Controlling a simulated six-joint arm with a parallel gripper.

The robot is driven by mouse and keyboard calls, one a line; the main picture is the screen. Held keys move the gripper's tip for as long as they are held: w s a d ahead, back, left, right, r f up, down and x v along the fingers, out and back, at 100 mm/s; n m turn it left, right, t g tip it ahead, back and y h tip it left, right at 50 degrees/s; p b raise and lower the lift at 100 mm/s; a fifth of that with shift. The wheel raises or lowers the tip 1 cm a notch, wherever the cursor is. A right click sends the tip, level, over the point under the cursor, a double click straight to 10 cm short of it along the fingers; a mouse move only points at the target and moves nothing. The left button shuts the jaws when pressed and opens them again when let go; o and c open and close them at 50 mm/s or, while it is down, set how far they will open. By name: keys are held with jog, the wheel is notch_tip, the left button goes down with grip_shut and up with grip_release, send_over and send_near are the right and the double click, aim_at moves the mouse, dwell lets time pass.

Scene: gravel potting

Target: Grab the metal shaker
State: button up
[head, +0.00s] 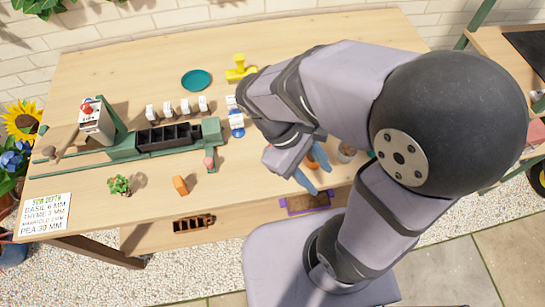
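My gripper (315,173) hangs over the front right of the wooden table, pointing down, with its two blue fingers spread apart. An orange object (311,161) shows partly between and beyond the fingers; I cannot tell whether they touch it. A small round greyish container (347,152) with a brownish top stands just right of the fingers, close to my arm. It may be the metal shaker, but it is too small to tell. My arm hides part of the table behind and around it.
On the wooden table (140,75) are a green rail with a black cell tray (168,136), several white-labelled items (186,106), a teal saucer (196,80), a yellow tool (240,68), an orange block (180,185) and a small plant (120,184).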

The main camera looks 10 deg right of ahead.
jog(key=w+a+r+n+t+h+b, duration=0.2)
jog(key=w+a+n+t+h+b, duration=0.15)
jog(key=a+n+t, duration=0.4)
jog(key=w+a+r+n+t+h+b, duration=0.2)
jog(key=w+a+n+t+h, duration=0.25)
jog(key=n+t, duration=0.6)
jog(key=f+g, duration=0.1)
jog(key=f, duration=0.6)
jog(key=f+n+g, duration=0.1)
jog(key=f, duration=0.3)
jog(key=shift+w+a+f+g, duration=0.15)
jog(key=shift+w+f+g, duration=0.05)
jog(key=shift+w+g, duration=0.1)
jog(key=shift+f+p+x, duration=0.15)
jog(key=shift+p+x, duration=0.4)
jog(key=shift+x, duration=1.3)
jog(key=shift+f+p+x, duration=0.15)
jog(key=shift+p+x, duration=0.35)
jog(key=shift+x, duration=1.3)
jog(key=shift+c, duration=0.4)
grip_shut()
